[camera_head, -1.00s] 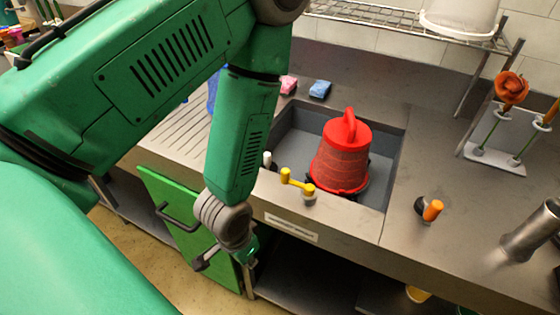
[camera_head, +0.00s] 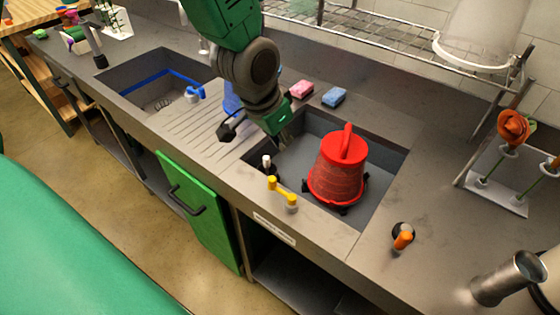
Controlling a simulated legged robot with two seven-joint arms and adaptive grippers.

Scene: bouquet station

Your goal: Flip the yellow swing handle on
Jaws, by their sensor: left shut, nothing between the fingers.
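The yellow swing handle (camera_head: 281,192) sits on the counter's front rim, before the right-hand sink. It is a short bar with an upright knob at its left end and a round pivot at its right end. My left gripper (camera_head: 283,138) comes down from the top, over the left part of that sink, behind the handle and apart from it. Its fingers are shut and empty, small and dark in this view. A red bucket (camera_head: 337,172) stands upside down in the sink, right of the gripper. My right gripper is not in view.
A small white-topped knob (camera_head: 267,162) stands just behind the yellow handle. An orange-handled knob (camera_head: 403,240) is at the right. A wire shelf (camera_head: 390,38) hangs above. A green door (camera_head: 199,207) is below the counter.

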